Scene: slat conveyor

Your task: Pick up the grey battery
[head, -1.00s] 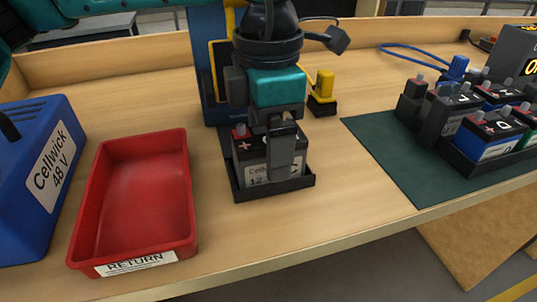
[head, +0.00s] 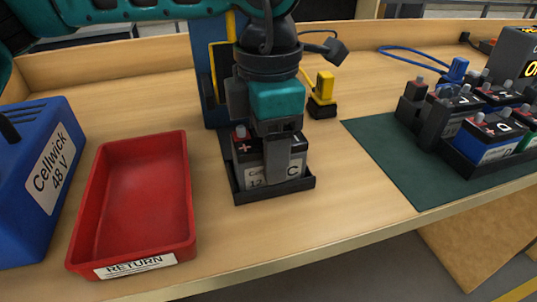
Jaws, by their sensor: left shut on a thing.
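The grey battery (head: 294,172), dark on top with a grey lower label marked C, sits upright in a small black tray (head: 276,193) at the middle of the bench. Its red-marked terminal shows at the left. My left gripper (head: 270,168) comes down over it from above and is shut on it, with one finger in front of its near face. The far finger is hidden. The battery still appears to be inside the tray. My right gripper is out of view.
A red RETURN bin (head: 140,200) and a blue Cellwick case (head: 45,180) stand at the left. Several batteries stand at the right, by a green mat (head: 385,155). Bare bench lies between mat and tray.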

